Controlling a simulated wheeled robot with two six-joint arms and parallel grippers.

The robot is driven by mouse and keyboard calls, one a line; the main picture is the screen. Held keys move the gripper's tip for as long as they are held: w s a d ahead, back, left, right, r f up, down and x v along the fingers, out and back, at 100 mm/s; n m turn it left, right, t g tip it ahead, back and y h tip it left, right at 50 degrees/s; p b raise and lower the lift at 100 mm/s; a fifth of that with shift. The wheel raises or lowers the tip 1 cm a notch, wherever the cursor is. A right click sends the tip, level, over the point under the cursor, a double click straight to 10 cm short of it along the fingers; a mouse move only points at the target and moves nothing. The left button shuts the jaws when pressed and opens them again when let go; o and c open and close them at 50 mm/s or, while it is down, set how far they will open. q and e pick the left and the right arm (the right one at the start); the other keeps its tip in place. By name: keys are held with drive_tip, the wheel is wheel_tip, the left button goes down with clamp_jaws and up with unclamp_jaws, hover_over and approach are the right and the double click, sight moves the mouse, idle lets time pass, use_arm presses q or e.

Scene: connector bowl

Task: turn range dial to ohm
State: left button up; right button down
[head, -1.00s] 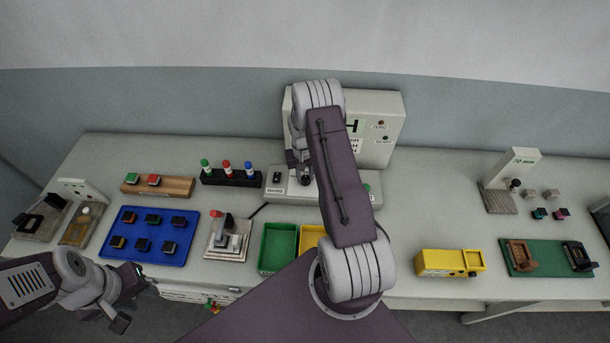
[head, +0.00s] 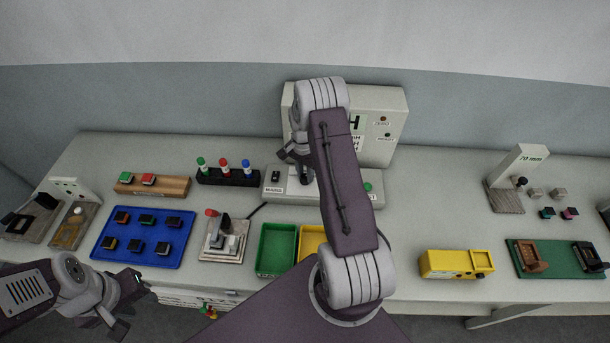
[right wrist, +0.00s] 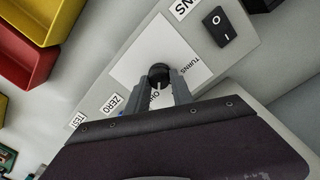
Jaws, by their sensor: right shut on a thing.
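The range dial (right wrist: 159,73) is a small dark round knob on a white plate (right wrist: 140,55) in the right wrist view. A pale mark shows on its lower side, toward a partly hidden label that starts with "OH". A "TURNS" label lies to its right. My right gripper (right wrist: 160,86) is shut on the dial, one finger on each side. In the head view my right gripper (head: 297,157) is at the front of the grey tester (head: 395,110), and my arm hides the dial. My left gripper (head: 139,288) is open and empty at the table's front left edge.
The mains switch (right wrist: 221,29) is beside the dial plate. "ZERO" and "TEST" labels lie on its other side. Green (head: 277,247) and yellow bins stand in front of the tester. A black rack (head: 228,177) with coloured pegs is to its left. A blue tray (head: 143,238) lies further left.

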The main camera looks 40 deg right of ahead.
sight(304, 175)
drive_tip(key=shift+m, duration=1.2)
drive_tip(key=shift+b, duration=0.3)
drive_tip(key=c, duration=1.1)
unclamp_jaws()
drive_tip(key=r+b, duration=0.1)
drive_tip(key=r, duration=0.8)
drive_tip(key=shift+w+b, duration=0.2)
drive_tip(key=shift+b, duration=0.2)
drive_tip(key=shift+a, duration=0.1)
